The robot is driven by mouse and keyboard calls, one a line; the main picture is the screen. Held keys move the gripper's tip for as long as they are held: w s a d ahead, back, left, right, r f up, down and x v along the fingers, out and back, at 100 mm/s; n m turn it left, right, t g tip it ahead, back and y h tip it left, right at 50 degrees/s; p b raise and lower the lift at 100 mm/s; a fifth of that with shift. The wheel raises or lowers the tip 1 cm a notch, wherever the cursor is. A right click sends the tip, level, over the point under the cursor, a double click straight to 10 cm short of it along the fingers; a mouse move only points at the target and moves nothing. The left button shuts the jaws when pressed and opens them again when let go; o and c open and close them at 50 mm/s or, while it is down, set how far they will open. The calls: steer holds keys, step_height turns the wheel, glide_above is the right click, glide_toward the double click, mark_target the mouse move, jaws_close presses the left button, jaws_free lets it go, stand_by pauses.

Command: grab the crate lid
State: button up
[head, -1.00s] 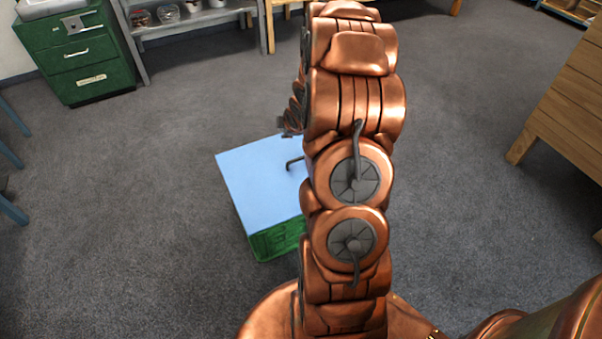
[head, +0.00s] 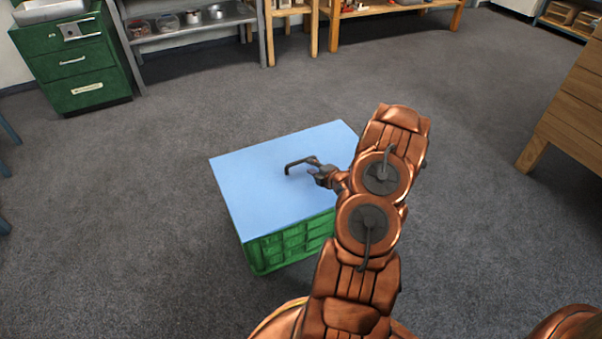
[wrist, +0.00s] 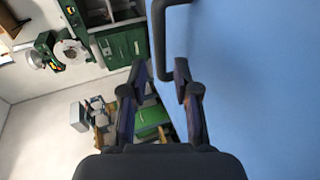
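The crate lid (head: 265,185) is a flat light-blue panel lying on top of a green crate (head: 290,244) on the floor. A dark bent handle (head: 300,163) stands up from the lid. My gripper (head: 318,172) is low over the lid at the right end of the handle. In the wrist view my gripper (wrist: 160,68) is open, its two fingers apart. The handle (wrist: 157,45) reaches down between the fingertips there, and the blue lid (wrist: 260,80) fills the right side. I cannot tell whether a finger touches the handle.
A green drawer cabinet (head: 75,65) and a grey shelf (head: 195,22) with bowls stand at the back left. A wooden bench (head: 400,8) is behind. A wooden cabinet (head: 575,105) is at the right. The carpet around the crate is clear.

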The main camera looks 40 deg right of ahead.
mark_target(302, 162)
steer(key=shift+x, duration=1.15)
steer(key=b+x, duration=0.2)
steer(key=x, duration=0.2)
steer(key=shift+w+a+f, duration=0.1)
steer(key=shift+w+f, duration=0.05)
steer(key=shift+w, duration=0.45)
steer(key=shift+c, duration=0.2)
jaws_close()
